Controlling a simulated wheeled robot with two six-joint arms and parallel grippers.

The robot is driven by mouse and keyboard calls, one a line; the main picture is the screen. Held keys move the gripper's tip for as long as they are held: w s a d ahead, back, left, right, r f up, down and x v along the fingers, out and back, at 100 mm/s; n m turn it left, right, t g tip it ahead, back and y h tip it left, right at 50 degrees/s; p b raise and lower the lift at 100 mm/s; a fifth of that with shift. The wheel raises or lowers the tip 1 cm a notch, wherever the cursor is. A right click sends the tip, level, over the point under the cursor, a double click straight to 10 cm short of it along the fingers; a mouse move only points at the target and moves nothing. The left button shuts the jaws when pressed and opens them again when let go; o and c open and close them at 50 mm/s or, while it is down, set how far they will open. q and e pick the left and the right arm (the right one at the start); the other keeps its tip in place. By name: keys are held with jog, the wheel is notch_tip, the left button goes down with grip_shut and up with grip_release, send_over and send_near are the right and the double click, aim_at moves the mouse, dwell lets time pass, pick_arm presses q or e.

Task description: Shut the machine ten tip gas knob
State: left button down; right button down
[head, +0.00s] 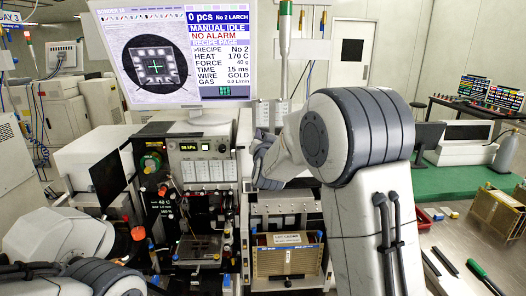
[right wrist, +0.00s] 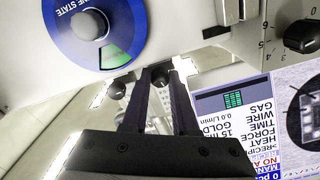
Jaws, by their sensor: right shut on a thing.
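In the right wrist view, which looks upside down, my right gripper (right wrist: 161,76) has its two dark fingers close together at the pale machine panel. They are shut on a small dark knob, mostly hidden between the fingertips. I cannot read a label on it. Another small black knob (right wrist: 117,90) sits just left of the fingers. In the head view my right arm reaches to the machine's right side, beside the monitor (head: 176,55), and hides the fingertips. The gas line on the screen looks like 0.0 l/min in the wrist view. My left gripper is not in view.
A blue round state dial (right wrist: 93,25) and a black selector (right wrist: 302,35) are on the panel near my right gripper. In the head view, a wire-sided box (head: 286,258) stands in the machine's lower bay.

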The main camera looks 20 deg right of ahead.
jog(key=shift+m+b, duration=1.7)
jog(key=shift+b, duration=0.4)
jog(key=c, duration=0.7)
grip_release()
jog(key=shift+f, duration=0.15)
